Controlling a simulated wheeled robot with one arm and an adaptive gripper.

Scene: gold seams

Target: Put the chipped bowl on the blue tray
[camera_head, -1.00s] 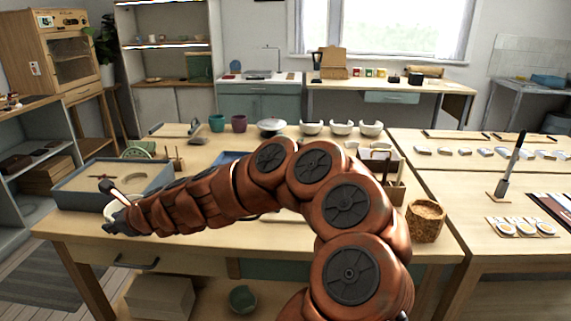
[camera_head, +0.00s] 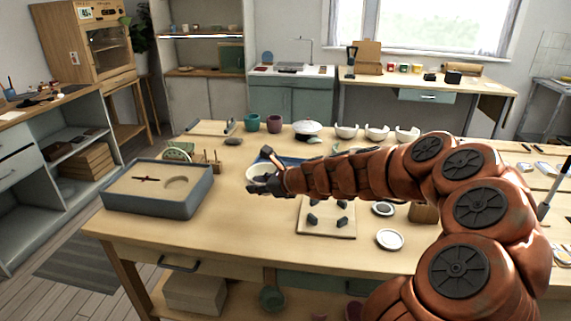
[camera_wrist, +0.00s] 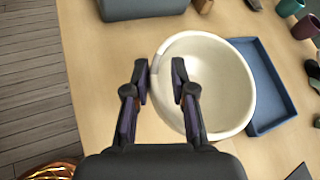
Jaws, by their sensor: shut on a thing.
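A cream-white bowl (camera_wrist: 215,75) fills the middle of the wrist view; I see no clear chip on it. My gripper (camera_wrist: 160,75) is shut on its near-left rim, one finger inside and one outside. In the head view the bowl (camera_head: 259,171) is at the end of my gripper (camera_head: 268,182), over the work table. The blue tray (camera_wrist: 277,88) lies just right of the bowl in the wrist view, partly covered by it. In the head view a strip of the blue tray (camera_head: 290,161) shows behind my arm. The bowl's height above it is unclear.
A grey sand box (camera_head: 150,204) stands left of the bowl. A pale board with dark blocks (camera_head: 327,217) lies in front. Teal (camera_head: 252,122) and plum (camera_head: 274,123) cups, a lidded dish (camera_head: 306,131) and white bowls (camera_head: 377,133) line the back.

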